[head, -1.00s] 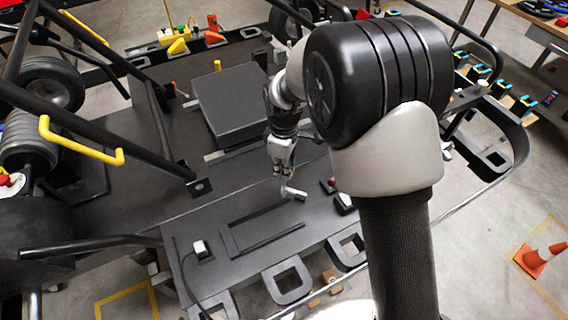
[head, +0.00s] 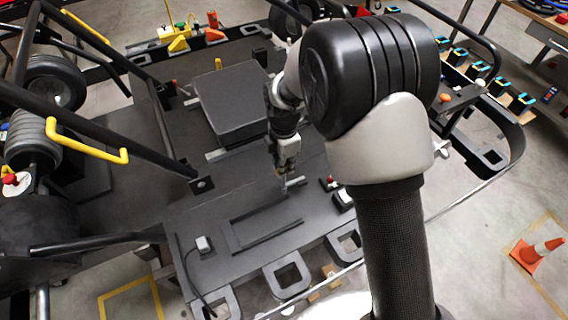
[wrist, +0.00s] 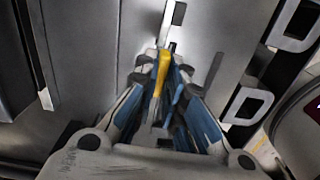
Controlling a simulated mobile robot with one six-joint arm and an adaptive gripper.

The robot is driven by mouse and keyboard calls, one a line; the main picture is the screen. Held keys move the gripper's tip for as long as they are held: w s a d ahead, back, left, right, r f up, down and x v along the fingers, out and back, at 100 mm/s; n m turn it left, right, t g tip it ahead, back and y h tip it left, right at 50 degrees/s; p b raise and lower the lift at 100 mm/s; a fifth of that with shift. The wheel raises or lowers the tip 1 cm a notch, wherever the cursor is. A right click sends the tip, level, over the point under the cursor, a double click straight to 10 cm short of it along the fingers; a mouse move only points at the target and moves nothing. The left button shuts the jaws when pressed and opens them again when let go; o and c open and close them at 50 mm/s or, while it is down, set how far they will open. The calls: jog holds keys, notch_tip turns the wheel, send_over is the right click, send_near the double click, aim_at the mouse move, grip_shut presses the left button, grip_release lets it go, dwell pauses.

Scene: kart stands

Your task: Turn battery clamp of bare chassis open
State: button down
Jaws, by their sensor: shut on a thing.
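The bare chassis (head: 190,218) is a dark flat floor with tubes and cut-out edge plates. My gripper (head: 286,172) points down at it, in front of the dark box (head: 229,103). In the wrist view the fingers of my gripper (wrist: 162,82) are closed around a yellow handle of the battery clamp (wrist: 163,68). A pale metal bar of the clamp (head: 295,182) sticks out to the right below the fingertips in the head view. The fingers hide the clamp's pivot and most of its handle.
A raised rectangular frame (head: 265,237) lies on the floor plate in front. A small switch-like box with a red knob (head: 342,197) stands right of the clamp. An orange cone (head: 537,254) stands at far right.

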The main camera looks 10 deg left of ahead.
jog(key=shift+n, duration=0.4)
jog(key=c, duration=1.7)
grip_release()
jog(key=shift+r, duration=0.15)
notch_tip(320, 180, up, 12)
jog(key=shift+f, duration=0.1)
